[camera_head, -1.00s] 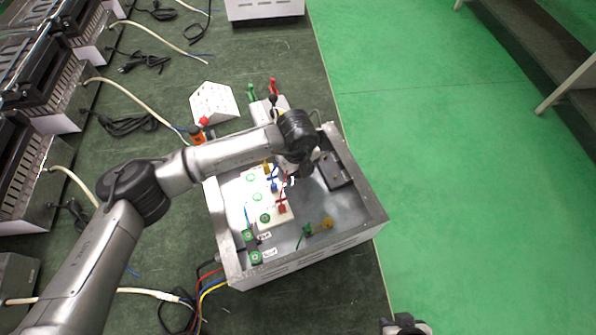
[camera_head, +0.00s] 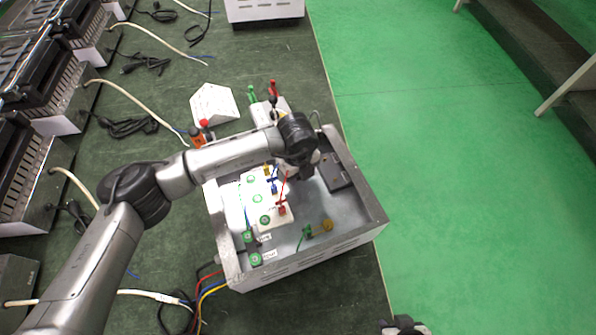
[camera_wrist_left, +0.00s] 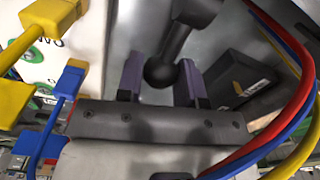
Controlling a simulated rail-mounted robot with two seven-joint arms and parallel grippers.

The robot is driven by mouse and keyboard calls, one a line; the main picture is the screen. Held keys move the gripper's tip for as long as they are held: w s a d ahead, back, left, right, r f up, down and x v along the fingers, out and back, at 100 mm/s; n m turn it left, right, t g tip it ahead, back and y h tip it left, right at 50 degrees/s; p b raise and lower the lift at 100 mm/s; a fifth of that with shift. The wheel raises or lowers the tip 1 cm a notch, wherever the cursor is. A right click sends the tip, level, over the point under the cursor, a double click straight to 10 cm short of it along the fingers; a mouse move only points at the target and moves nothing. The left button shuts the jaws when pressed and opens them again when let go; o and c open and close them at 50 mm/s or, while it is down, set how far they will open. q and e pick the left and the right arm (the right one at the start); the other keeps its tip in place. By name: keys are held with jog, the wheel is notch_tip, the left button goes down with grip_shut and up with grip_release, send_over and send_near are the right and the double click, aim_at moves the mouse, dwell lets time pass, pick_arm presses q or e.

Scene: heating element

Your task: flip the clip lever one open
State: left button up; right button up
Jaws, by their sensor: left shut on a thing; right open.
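In the left wrist view, a dark lever (camera_wrist_left: 176,38) ends in a black ball knob (camera_wrist_left: 160,72). The knob sits between the two purple-grey fingers of my left gripper (camera_wrist_left: 162,82), which is shut on it. In the head view, my left gripper (camera_head: 306,172) is down inside the open metal box (camera_head: 350,226); my own wrist hides its fingers and the lever. Only a small part of my right gripper (camera_head: 404,326) shows at the bottom edge, away from the box.
A white board (camera_head: 254,188) with yellow, blue and red clips (camera_head: 282,209) lies in the box. A black block (camera_head: 335,172) is right of my left gripper. Coloured wires (camera_wrist_left: 285,85) cross close by in the wrist view. The box walls surround the work area.

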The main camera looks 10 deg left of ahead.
pick_arm(q)
jog(key=shift+r, duration=0.1)
grip_shut()
jog(key=shift+w+r+g+p, duration=0.1)
jog(key=shift+r+g+p, duration=0.15)
jog(key=shift+p, duration=0.2)
jog(key=shift+w+a+r+g+h+p, duration=0.15)
jog(key=shift+r+g+h+p, duration=0.2)
jog(key=shift+g+p, duration=0.3)
jog(key=shift+w+a+r+g+h+p, duration=0.15)
jog(key=shift+r+g+h+p, duration=0.2)
jog(key=shift+g+p, duration=0.25)
jog(key=shift+w+r+g+h+p, duration=0.35)
jog(key=shift+g+h, duration=0.15)
jog(key=shift+g, duration=0.3)
jog(key=shift+w+a+r+g+h, duration=0.25)
jog(key=shift+g+h, duration=0.15)
jog(key=shift+g, duration=0.4)
pick_arm(e)
jog(key=shift+r, duration=1.95)
jog(key=shift+d, duration=0.1)
